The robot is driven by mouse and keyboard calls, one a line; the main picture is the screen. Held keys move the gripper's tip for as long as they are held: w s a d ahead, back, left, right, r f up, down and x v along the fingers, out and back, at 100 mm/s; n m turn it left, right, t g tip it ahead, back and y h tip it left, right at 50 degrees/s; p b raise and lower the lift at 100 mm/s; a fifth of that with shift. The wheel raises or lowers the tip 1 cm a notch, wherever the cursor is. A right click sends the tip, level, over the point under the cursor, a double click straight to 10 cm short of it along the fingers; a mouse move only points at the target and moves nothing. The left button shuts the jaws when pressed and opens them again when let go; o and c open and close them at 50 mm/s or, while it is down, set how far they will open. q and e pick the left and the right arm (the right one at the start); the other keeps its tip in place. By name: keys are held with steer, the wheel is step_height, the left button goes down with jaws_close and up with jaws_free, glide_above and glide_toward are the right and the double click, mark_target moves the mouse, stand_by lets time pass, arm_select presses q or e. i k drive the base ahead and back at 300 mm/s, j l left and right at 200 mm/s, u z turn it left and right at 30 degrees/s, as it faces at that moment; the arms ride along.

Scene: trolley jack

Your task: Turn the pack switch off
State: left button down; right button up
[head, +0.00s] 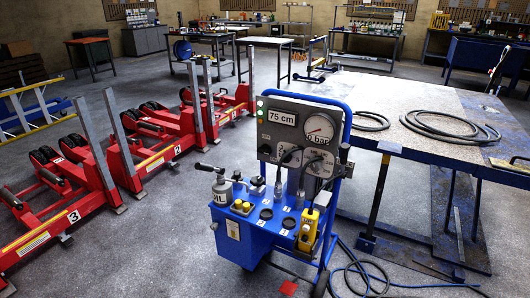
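The blue power pack (238,228) stands on the floor in the middle of the head view. Its grey upright panel (290,125) carries a "75 cm" display, a round gauge (319,128) with a "0 bar" label, and a small green light (260,103) at the left edge. A small dark control (265,148) sits low on the panel's left side; I cannot tell whether it is the pack switch or how it is set. Cables and plugs cover part of the lower panel. Neither of my grippers shows.
Red wheeled jacks (150,160) with upright posts stand in a row at the left. A large blue-framed table (400,90) with coiled black hoses (450,126) is at the right. A blue hose (375,280) lies on the floor beside the pack. The floor front left is clear.

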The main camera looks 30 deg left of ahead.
mark_target(265, 149)
steer(key=u, duration=0.6)
steer(key=i+l+u, duration=0.2)
steer(key=u, duration=0.25)
steer(key=i+l+u, duration=0.15)
steer(key=u, duration=0.3)
steer(key=l+u, duration=0.45)
steer(key=i+l+u, duration=0.15)
steer(key=u, duration=0.35)
steer(key=k+l, duration=0.05)
steer(key=l, duration=0.05)
